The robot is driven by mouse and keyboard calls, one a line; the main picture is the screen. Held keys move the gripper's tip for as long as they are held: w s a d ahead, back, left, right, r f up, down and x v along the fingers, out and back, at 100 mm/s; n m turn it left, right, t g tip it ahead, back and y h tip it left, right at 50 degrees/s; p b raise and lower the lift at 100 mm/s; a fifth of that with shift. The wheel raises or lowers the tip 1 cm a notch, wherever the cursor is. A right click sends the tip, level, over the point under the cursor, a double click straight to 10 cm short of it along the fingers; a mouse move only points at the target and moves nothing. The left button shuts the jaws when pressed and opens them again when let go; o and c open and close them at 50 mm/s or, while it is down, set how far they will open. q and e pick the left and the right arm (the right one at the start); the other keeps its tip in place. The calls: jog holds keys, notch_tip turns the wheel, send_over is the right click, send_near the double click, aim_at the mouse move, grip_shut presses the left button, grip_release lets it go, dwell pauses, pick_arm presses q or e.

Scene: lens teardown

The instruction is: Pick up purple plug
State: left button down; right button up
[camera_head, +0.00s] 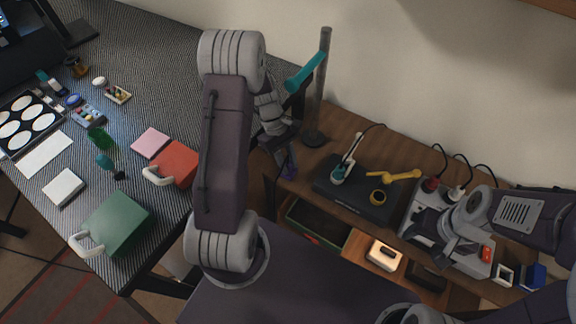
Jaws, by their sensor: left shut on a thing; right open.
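No purple plug can be made out for certain. A red plug (431,185) and a white plug (457,192) with dark cords stand at the back of a grey power strip (414,216). My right gripper (437,244) is open over the strip and hides much of its middle. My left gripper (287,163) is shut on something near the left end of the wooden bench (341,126). A dark purplish piece shows at its tips, too small and dark to name.
A dark station (345,203) with a yellow tool (400,175) stands left of the strip. A post with a teal arm (306,72) rises behind. An open drawer (317,224) lies below.

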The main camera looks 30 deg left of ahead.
aim_at(288, 163)
pick_arm(q)
notch_tip(288, 163, up, 5)
jog(key=shift+s+f+p, duration=0.1)
jog(key=shift+s+p, duration=0.05)
jog(key=shift+p, duration=0.7)
jog(key=s+r+p, duration=0.1)
jog(key=s+r, duration=0.2)
jog(key=s, duration=0.2)
jog(key=s+d+r+p, duration=0.1)
jog(key=s+r, duration=0.2)
jog(key=s, duration=0.3)
jog(key=shift+s, duration=0.2)
